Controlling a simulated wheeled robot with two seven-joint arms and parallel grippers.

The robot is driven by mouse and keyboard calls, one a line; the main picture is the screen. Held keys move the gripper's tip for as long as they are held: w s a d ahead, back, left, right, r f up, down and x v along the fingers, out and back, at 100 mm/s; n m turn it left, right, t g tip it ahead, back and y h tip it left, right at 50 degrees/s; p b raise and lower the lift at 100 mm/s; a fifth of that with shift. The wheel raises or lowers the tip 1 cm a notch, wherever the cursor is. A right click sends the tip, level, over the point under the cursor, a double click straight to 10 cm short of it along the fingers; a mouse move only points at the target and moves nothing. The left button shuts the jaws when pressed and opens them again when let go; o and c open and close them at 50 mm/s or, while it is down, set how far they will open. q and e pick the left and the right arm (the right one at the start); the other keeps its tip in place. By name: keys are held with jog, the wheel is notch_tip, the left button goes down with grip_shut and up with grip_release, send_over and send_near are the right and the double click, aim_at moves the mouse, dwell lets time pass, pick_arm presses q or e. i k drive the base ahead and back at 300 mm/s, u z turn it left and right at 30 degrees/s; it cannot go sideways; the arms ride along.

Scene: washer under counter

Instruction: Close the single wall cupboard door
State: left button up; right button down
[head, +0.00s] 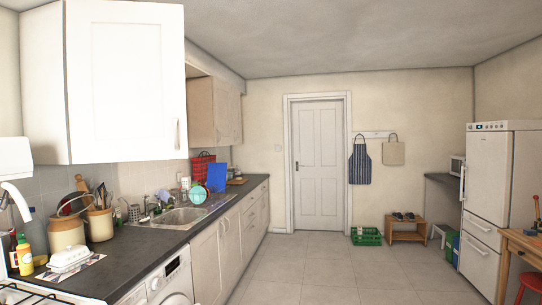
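The single wall cupboard is at the upper left in the head view, with its white side panel (44,85) towards me. Its white door (125,85) stands open, swung well out from the cupboard front with its outer face towards me. The door's upright handle (178,134) is near its free right edge. The cupboard's inside is hidden behind the door. White parts at the left edge, below the cupboard, look like my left arm. Neither gripper can be made out.
A dark counter (128,255) runs below, with utensil jars (98,224), a butter dish (70,257), a yellow bottle (23,255) and a sink (183,217). A second wall cupboard (228,112) hangs beyond, looking shut. The tiled floor (310,260) in the middle is clear.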

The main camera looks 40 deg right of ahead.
aim_at(126, 67)
jog(key=z, duration=1.1)
jog(key=i, duration=1.2)
jog(key=u, duration=0.45)
jog(key=i, duration=0.75)
jog(key=u, duration=0.65)
